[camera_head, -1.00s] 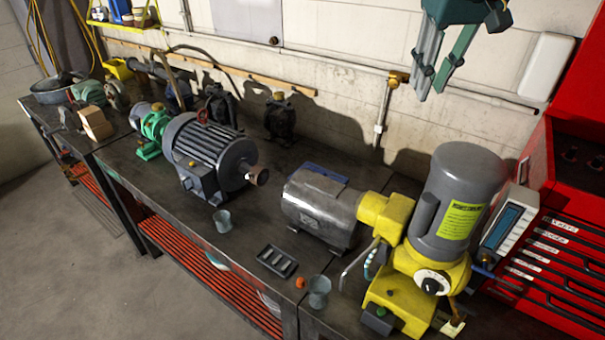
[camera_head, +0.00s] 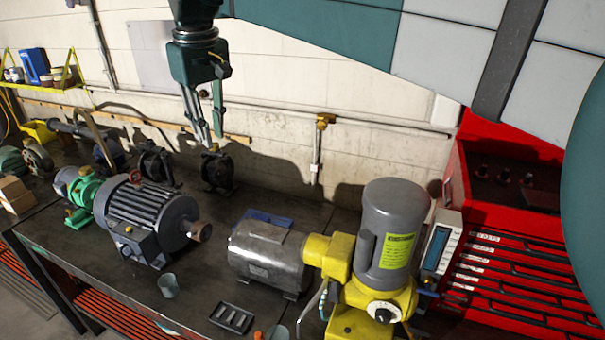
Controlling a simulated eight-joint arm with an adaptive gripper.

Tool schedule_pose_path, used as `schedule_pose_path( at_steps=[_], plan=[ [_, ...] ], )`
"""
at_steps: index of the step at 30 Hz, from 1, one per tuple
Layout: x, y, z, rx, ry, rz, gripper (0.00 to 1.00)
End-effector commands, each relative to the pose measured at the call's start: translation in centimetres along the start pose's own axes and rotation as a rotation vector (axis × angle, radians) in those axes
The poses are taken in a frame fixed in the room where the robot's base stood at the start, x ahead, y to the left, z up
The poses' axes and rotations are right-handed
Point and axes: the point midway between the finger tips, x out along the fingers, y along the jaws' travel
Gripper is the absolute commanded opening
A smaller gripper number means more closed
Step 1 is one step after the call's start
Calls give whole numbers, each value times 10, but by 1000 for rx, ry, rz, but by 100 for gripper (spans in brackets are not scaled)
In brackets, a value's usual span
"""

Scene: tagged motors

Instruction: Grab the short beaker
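Two small grey-blue beakers stand on the dark workbench. One beaker (camera_head: 168,286) is near the front edge, below the large ribbed motor, and looks the shorter. The other beaker (camera_head: 278,333) is at the bottom edge of the picture, partly cut off, in front of the silver motor. My gripper (camera_head: 212,139) hangs high, pointing down, in front of the wall and above the back of the bench. Its two fingers are apart with nothing between them. It is well above and behind both beakers.
The ribbed motor (camera_head: 147,216), silver motor (camera_head: 268,258) and yellow-grey machine (camera_head: 385,245) crowd the bench. A black slotted tray (camera_head: 231,319) and an orange object (camera_head: 258,336) lie near the front beaker. A red tool cabinet (camera_head: 520,240) stands right. Bench around the left beaker is clear.

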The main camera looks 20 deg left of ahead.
Motion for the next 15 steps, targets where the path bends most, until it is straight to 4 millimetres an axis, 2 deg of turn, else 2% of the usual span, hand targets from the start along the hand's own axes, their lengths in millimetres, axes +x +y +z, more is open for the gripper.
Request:
schedule_pose_path(
  at_steps=[1,6,15],
  plan=[
    [4,-15,-15,-26,-7,-4,19],
    [22,-60,-53,-104,-33,-18,19],
    [53,-145,-107,-233,-78,-38,19]
  ],
)
